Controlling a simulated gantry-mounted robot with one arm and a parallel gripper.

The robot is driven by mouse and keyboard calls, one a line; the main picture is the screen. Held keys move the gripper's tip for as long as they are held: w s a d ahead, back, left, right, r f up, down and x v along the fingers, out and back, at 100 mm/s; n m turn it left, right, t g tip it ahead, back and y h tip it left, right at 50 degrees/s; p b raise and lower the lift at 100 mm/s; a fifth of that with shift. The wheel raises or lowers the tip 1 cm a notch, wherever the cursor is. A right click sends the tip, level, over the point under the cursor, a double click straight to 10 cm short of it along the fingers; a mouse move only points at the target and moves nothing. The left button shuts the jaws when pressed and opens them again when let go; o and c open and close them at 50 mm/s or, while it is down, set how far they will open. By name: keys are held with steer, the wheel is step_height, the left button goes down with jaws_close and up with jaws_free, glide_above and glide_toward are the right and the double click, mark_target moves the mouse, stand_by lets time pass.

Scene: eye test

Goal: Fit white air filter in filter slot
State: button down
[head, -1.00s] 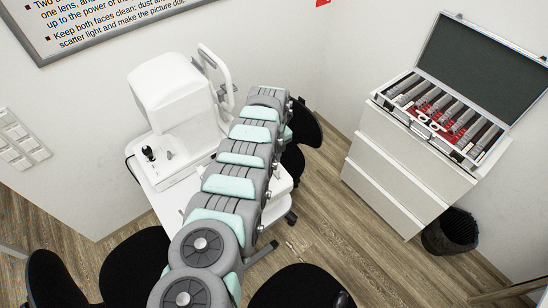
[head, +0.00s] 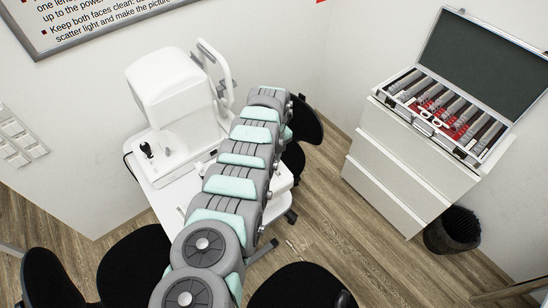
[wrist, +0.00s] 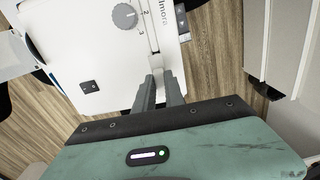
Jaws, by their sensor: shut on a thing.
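My gripper (wrist: 161,92) shows in the wrist view, its two grey fingers close together over a white panel (wrist: 95,45). A pale sliver between the fingers is the white air filter (wrist: 160,84), mostly hidden by them. The panel carries a grey dial (wrist: 124,16), numbers and a long narrow slit (wrist: 152,34) that runs down toward the fingertips. Whether the filter touches the panel or this slit is the filter slot, I cannot tell. In the head view my own arm hides the gripper and the filter.
A white eye-test machine (head: 165,85) stands on a white table left of my arm. Black chairs (head: 305,125) stand around. At right, an open lens case (head: 485,62) lies on a white drawer cabinet (head: 405,165), with a black bin (head: 452,230) beside it. Wooden floor lies between.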

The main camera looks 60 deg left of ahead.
steer(key=shift+f+b, duration=1.25)
steer(key=shift+f, duration=0.1)
steer(key=c, duration=1.3)
jaws_free()
steer(key=shift+c, duration=0.2)
steer(key=shift+r, duration=0.1)
step_height(320, 180, up, 8)
steer(key=shift+f+p, duration=0.2)
steer(key=shift+p, duration=0.45)
steer(key=shift+r, duration=1.55)
